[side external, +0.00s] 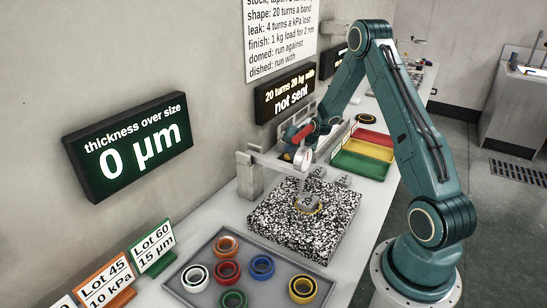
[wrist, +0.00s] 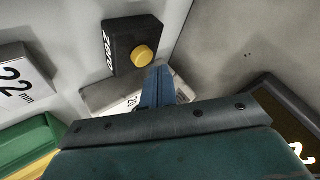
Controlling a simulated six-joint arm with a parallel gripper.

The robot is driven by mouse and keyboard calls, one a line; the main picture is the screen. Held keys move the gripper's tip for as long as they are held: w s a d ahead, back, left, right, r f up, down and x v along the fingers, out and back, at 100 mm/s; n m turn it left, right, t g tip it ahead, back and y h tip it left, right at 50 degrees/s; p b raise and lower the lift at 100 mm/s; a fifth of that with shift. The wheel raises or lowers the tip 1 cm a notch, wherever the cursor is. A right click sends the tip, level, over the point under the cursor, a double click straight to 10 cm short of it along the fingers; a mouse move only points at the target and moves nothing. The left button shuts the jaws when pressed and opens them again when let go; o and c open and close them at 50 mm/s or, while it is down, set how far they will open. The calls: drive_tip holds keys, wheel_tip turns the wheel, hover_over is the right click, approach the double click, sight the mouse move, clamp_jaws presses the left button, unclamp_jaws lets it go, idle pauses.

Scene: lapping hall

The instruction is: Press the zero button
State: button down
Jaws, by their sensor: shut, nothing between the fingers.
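The zero button (wrist: 142,55) is a round yellow cap on a black box (wrist: 118,40) with white lettering, at the upper middle of the wrist view. My gripper (wrist: 158,75) is shut and empty. Its blue fingertips appear just below and right of the yellow cap in that view. I cannot tell whether they touch it or how far apart they are. In the side view my arm reaches over the back of the bench, and the button is not clear there. The thickness display (side external: 130,147) reads 0 µm.
A dial gauge (side external: 303,158) on a stand hangs over a speckled plate (side external: 270,231). Green, yellow and red trays (side external: 357,163) stand beyond it. A grey tray (side external: 188,262) of coloured rings lies in front. A "not sent" display (side external: 285,93) is on the wall.

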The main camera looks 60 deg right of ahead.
drive_tip(key=shift+r, duration=0.1)
drive_tip(key=shift+r, duration=2.4)
drive_tip(key=s+a+r+n+g+y, duration=0.1)
drive_tip(key=s+a+r+n, duration=0.3)
drive_tip(key=a+r, duration=0.55)
drive_tip(key=s+a+r+n+y, duration=0.1)
drive_tip(key=s+a+r+n, duration=0.2)
drive_tip(key=a+r, duration=0.65)
drive_tip(key=s+a+r+n+g+y, duration=0.1)
drive_tip(key=s+a+n, duration=0.2)
drive_tip(key=s+a, duration=0.4)
drive_tip(key=s+a+n, duration=0.3)
drive_tip(key=s+a, duration=0.4)
drive_tip(key=s, duration=0.8)
drive_tip(key=shift+s+r+n+g+y, duration=0.3)
drive_tip(key=shift+r+n+g+y, duration=0.1)
